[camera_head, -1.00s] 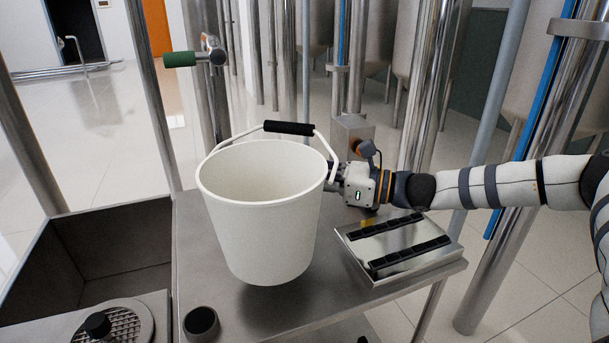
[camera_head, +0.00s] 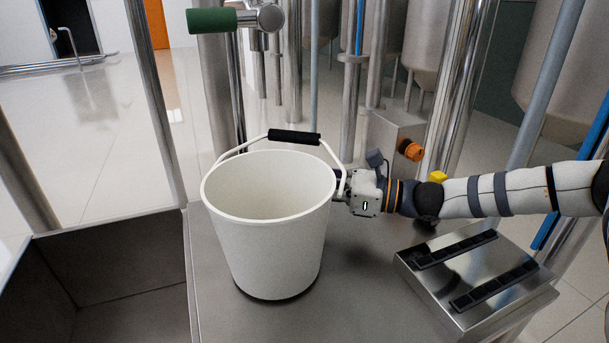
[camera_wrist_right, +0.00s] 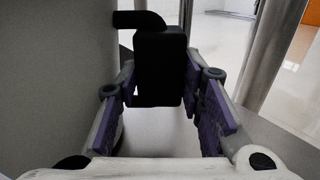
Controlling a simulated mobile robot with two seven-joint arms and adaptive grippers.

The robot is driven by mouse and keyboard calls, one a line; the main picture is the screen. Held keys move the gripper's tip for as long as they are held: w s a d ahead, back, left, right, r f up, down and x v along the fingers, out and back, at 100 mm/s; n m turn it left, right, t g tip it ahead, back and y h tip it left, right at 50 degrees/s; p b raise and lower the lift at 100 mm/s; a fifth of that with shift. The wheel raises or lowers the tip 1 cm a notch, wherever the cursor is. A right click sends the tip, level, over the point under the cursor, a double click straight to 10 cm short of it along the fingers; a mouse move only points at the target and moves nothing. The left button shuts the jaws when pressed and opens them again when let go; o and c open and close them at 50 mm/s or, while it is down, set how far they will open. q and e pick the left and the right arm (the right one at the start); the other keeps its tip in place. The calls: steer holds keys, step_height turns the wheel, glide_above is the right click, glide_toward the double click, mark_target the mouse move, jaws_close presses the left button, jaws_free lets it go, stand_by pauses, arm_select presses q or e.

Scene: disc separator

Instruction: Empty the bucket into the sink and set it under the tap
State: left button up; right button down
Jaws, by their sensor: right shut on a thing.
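The white bucket (camera_head: 270,230) stands upright at or just above the steel worktop. I cannot tell whether its base touches. Its bail handle with black grip (camera_head: 294,137) is raised over the far rim. My right gripper (camera_head: 340,191) is at the bucket's right side, just below the rim, and shut on a side part of it. In the right wrist view, the fingers (camera_wrist_right: 162,88) flank a black block beside the bucket wall (camera_wrist_right: 55,60). The dark sink basin (camera_head: 120,255) lies left of the bucket. A tap with a green handle (camera_head: 212,20) is behind it. My left gripper is out of view.
The steel worktop (camera_head: 240,325) carries a slanted metal panel with black strips (camera_head: 475,270) at the right. A steel box with an orange knob (camera_head: 395,140) and several upright pipes stand behind the bucket. The worktop in front of the bucket is clear.

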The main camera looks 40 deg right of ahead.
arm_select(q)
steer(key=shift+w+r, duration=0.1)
arm_select(e)
steer(key=shift+r, duration=0.35)
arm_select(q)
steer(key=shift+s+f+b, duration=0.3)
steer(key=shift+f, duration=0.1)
arm_select(e)
steer(key=shift+w+f, duration=0.1)
steer(key=shift+f, duration=0.6)
steer(key=shift+r, duration=0.1)
steer(key=c, duration=1)
jaws_free()
steer(key=p+v, duration=0.3)
steer(key=v, duration=0.5)
steer(key=shift+s+d+r, duration=0.1)
steer(key=shift+s+d, duration=0.1)
steer(key=shift+s, duration=0.1)
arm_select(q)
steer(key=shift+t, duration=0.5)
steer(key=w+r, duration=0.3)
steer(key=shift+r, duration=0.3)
arm_select(e)
steer(key=shift+s+d+f, duration=0.1)
steer(key=shift+s+f, duration=0.05)
steer(key=shift+f, duration=0.1)
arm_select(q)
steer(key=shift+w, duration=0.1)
